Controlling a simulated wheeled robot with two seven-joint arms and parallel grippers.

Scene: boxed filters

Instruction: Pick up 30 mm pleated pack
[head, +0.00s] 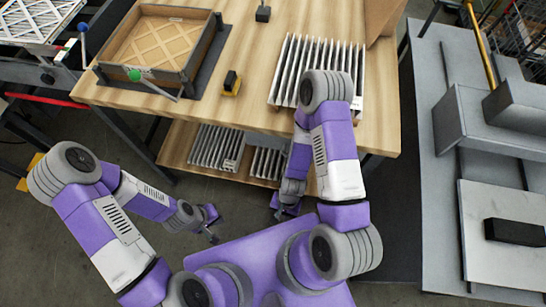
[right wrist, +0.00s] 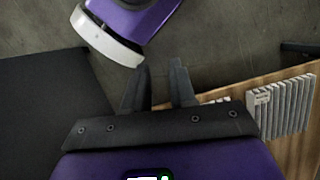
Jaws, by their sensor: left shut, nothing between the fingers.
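White pleated packs show in several places, and I cannot tell which is 30 mm. A wide pleated pack (head: 290,72) lies on the wooden table, partly hidden behind my right arm. A second pleated pack (head: 213,147) and a third pleated pack (head: 267,163) sit on the lower shelf. One pleated pack (right wrist: 290,105) with a small label shows at the right of the right wrist view. My left gripper (head: 212,237) is shut and empty, low in front of the shelf. My right gripper (right wrist: 162,68) is open and empty, apart from the packs, its fingertips over the floor.
The wooden table (head: 240,112) carries a wooden-framed filter box (head: 158,45) with a green-knobbed lever and a small yellow-and-black item (head: 231,84). The lower shelf (head: 177,150) lies under the tabletop. A grey bench (head: 430,200) stands at the right. Bare floor shows before the shelf.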

